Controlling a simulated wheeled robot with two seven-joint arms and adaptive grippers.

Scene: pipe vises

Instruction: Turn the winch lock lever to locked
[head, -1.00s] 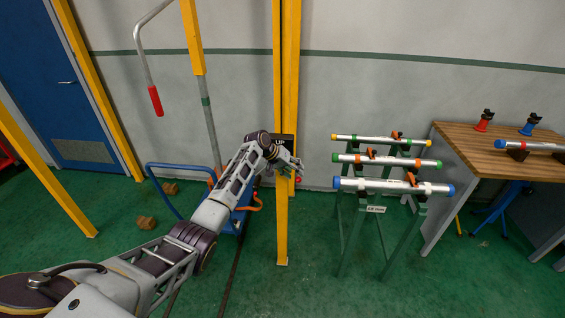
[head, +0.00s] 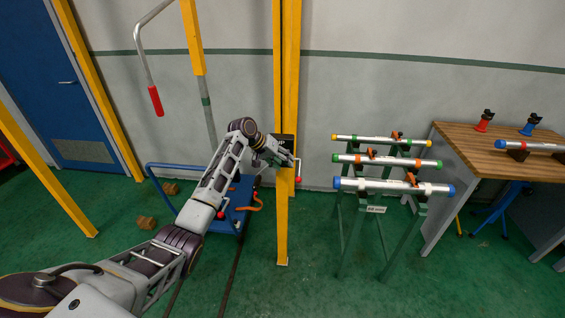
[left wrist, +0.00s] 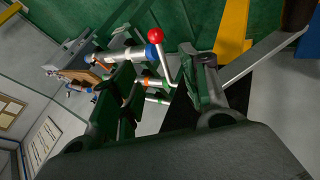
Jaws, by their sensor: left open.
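The lever is a thin metal rod with a red ball knob (left wrist: 155,36), which also shows beside the yellow post in the head view (head: 298,180). A dark box (head: 284,143) is fixed to the post just above my gripper. My left gripper (head: 288,160) is at the post, right by the lever. In the left wrist view its two dark fingers (left wrist: 160,85) are spread apart, and the rod appears between them, nearer the right finger. I cannot tell whether they touch it. The lever's pivot is hidden. My right gripper is not in view.
The yellow post (head: 281,220) stands upright beside my gripper. A blue cart (head: 228,212) is behind my arm. Green stands (head: 376,210) with several pipes are to the right, then a wooden bench (head: 490,155). A red-handled bar (head: 156,100) hangs upper left.

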